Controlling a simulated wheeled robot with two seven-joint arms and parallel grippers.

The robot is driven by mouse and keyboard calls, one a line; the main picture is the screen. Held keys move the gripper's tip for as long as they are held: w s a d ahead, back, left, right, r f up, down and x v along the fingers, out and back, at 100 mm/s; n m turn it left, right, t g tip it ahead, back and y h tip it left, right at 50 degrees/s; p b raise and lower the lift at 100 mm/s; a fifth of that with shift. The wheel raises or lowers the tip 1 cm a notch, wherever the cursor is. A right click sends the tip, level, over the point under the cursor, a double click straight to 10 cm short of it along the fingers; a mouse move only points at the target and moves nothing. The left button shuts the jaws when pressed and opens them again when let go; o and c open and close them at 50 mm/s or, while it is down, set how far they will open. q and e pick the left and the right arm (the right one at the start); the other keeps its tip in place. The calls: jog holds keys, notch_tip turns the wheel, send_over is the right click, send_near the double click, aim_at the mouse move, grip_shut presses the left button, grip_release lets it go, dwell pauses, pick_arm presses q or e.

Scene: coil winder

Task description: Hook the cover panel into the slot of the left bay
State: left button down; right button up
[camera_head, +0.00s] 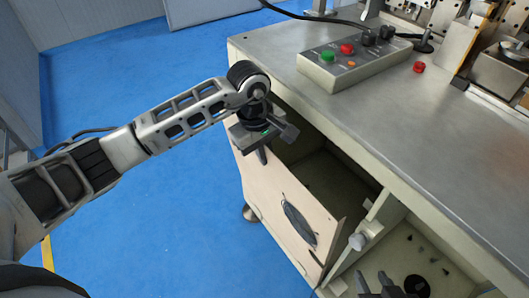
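My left gripper (264,148) is at the panel's upper left edge, with one finger in front of the panel and the other side over the gap. It appears shut on that edge. The slot is hidden behind the panel. My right gripper (376,282) shows only its dark fingertips at the bottom edge, apart and with nothing seen between them, in front of the right bay.
The metal tabletop (430,115) overhangs the bays. A control box (352,62) with green and red buttons stands on it, with a red part (419,67) nearby. A post with a pale knob (357,241) divides the bays. The blue floor (150,240) at left is clear.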

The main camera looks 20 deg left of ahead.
jog(key=shift+s+f, duration=0.45)
jog(key=shift+f, duration=0.1)
pick_arm(q)
jog(key=c, duration=1.6)
grip_release()
jog(key=shift+o, duration=0.2)
jog(key=shift+f, duration=0.25)
jog(key=shift+r, duration=0.3)
notch_tip(320, 180, up, 16)
jog(key=s+a, duration=0.1)
jog(key=a, duration=0.1)
jog(key=shift+f+b, duration=0.2)
jog(key=shift+b, duration=0.15)
pick_arm(e)
jog(key=r, duration=0.3)
jog(key=shift+w+a+m+y, duration=0.3)
jog(key=shift+w+a, duration=0.05)
jog(key=shift+w, duration=0.05)
